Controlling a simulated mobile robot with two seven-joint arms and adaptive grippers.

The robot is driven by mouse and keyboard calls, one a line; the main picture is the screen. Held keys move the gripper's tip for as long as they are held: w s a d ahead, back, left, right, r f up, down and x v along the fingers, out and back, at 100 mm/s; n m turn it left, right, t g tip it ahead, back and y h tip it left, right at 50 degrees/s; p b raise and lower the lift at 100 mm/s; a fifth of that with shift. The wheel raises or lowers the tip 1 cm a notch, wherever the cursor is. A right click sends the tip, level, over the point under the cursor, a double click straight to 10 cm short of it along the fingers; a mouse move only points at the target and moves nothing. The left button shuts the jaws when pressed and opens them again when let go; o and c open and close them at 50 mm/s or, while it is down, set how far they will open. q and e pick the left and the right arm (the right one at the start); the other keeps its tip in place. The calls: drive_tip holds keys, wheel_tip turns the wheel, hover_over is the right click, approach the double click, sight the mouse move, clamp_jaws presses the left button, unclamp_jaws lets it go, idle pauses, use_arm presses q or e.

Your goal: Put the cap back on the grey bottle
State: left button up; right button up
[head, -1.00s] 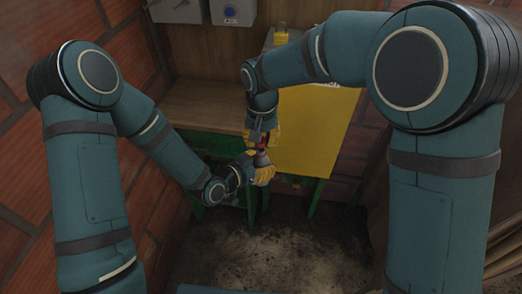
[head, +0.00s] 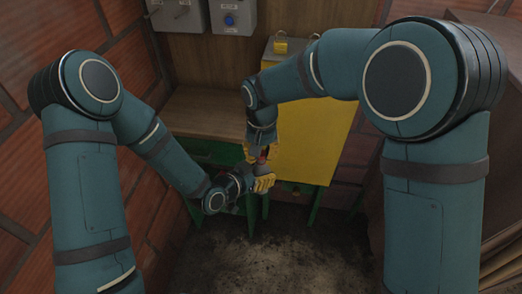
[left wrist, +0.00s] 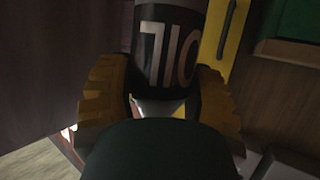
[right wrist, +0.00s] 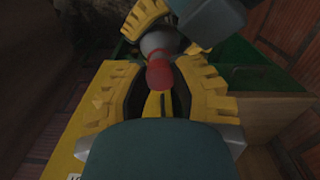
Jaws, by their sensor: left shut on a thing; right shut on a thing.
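The grey bottle, with a dark body and pale lettering (left wrist: 165,55), is between the fingers of my left gripper (head: 262,183), which is shut on it. Its grey tapered top (right wrist: 156,43) shows in the right wrist view. The red cap (right wrist: 160,75) is between the fingers of my right gripper (head: 262,151), which is shut on it. The cap is right at the bottle's top and roughly in line with it. I cannot tell whether they touch or whether the cap is seated. The bottle's neck is hidden.
A wooden shelf (head: 205,112) is to the left. Grey boxes (head: 231,16) hang on the back wall. The dirt floor (head: 285,250) below is clear.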

drive_tip(key=shift+f, duration=0.55)
